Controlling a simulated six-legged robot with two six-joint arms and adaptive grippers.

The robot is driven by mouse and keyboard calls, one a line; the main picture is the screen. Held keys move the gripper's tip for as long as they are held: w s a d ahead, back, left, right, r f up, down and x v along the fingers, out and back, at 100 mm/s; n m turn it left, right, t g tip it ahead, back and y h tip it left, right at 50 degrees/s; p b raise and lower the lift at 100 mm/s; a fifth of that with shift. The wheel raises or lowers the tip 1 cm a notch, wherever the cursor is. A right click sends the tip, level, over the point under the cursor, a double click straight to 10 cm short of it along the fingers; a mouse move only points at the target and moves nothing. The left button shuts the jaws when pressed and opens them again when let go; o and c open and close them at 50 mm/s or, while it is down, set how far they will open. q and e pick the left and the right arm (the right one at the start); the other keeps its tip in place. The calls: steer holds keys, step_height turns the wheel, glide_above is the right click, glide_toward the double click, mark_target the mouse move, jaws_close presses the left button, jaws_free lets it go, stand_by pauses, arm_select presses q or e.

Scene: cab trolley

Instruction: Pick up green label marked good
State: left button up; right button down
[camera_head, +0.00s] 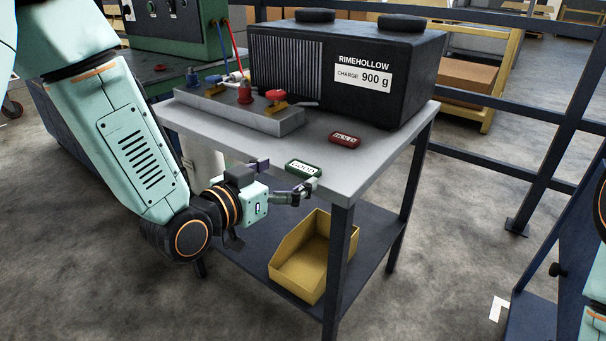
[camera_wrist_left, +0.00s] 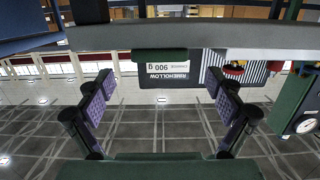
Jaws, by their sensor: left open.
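The green label marked GOOD (camera_head: 303,168) lies flat near the front edge of the grey trolley top (camera_head: 335,178). A red label marked HOLD (camera_head: 345,140) lies farther back and to its right. My left gripper (camera_head: 286,178) is open and empty, just in front of the green label, one finger towards each end of it. In the left wrist view, which is upside down, the green label (camera_wrist_left: 160,54) shows edge-on between the open fingers but beyond their tips (camera_wrist_left: 161,86). No contact shows. My right gripper is out of view.
A black RIMEHOLLOW unit (camera_head: 345,65) stands at the back of the trolley top. A grey manifold (camera_head: 240,112) with red and blue fittings and hoses is on the left. A yellow bin (camera_head: 300,280) sits on the lower shelf (camera_head: 355,255). Dark railings run behind.

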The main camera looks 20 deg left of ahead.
mark_target(302, 167)
arm_select(q)
steer(key=shift+b+x, duration=0.4)
steer(key=shift+x, duration=1.1)
steer(key=shift+c, duration=0.4)
steer(key=c, duration=0.9)
